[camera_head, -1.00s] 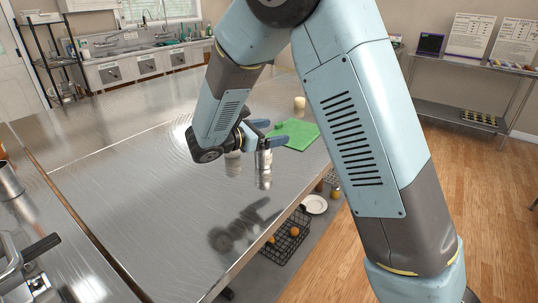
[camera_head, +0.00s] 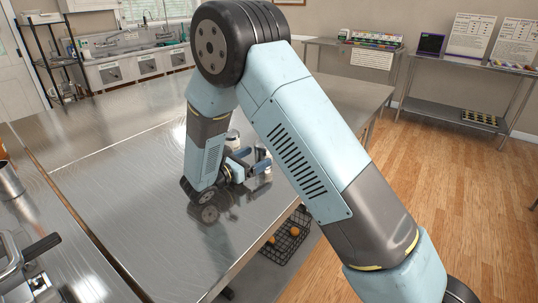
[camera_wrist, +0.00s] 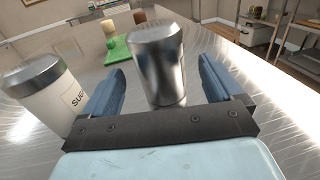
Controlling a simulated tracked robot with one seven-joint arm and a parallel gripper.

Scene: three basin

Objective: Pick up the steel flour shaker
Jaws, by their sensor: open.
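The steel flour shaker (camera_wrist: 157,65) is a shiny metal cylinder standing upright on the steel table. In the wrist view it stands between the two blue fingers of my gripper (camera_wrist: 159,85), with a gap on each side. The gripper is open and low, close to the tabletop. In the head view my gripper (camera_head: 250,162) is beside the shaker (camera_head: 262,154), which is partly hidden by the fingers.
A white canister with a grey lid, labelled with letters like "SUGA" (camera_wrist: 55,98), stands just left of my left finger. A green board (camera_wrist: 118,51) with small items lies behind. The steel table (camera_head: 120,190) is clear at left. A wire basket (camera_head: 288,240) sits below.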

